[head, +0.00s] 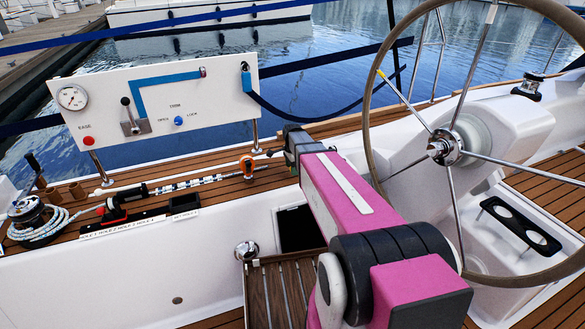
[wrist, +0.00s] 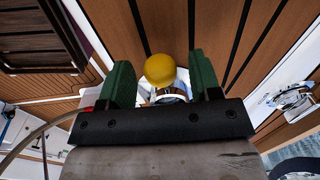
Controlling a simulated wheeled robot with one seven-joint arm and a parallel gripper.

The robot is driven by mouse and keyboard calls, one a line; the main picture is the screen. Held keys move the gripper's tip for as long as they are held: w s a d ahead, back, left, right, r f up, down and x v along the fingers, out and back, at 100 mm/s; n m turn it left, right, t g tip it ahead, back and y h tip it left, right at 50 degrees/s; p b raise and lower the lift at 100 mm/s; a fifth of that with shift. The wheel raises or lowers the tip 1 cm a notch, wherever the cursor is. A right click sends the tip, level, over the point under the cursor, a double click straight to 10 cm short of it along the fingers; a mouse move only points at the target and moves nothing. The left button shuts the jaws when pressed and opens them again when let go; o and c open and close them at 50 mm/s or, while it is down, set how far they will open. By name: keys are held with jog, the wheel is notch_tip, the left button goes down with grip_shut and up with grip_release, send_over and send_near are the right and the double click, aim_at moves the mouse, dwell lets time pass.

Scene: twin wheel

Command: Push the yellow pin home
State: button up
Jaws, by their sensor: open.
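The yellow pin shows in the wrist view as a round yellow knob (wrist: 160,69) above a pale metal fitting (wrist: 169,95). My gripper (wrist: 161,63) is open, with one green finger on each side of the knob and a visible gap on both sides. I cannot tell how deep the pin sits, as the gripper's dark crossbar hides the part below the fitting. In the head view I cannot make out the pin, and my pink arm reaches toward the teak side deck with its fingers hidden.
The steering wheel (head: 370,105) stands close on the right of my arm. A white panel (head: 103,88) with a gauge and lever stands at the left. A winch (head: 27,212), rope and an orange-ended tool (head: 247,165) lie along the teak deck (head: 221,192). Water is beyond.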

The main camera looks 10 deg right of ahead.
grip_shut()
jog(key=shift+w+d+f, duration=0.1)
jog(key=shift+d+f, duration=0.1)
jog(key=shift+d, duration=0.3)
jog(key=shift+w+d+f, duration=0.1)
jog(key=shift+d+f, duration=0.1)
jog(key=shift+d, duration=0.3)
grip_release()
jog(key=shift+d, duration=0.1)
notch_tip(320, 180, up, 11)
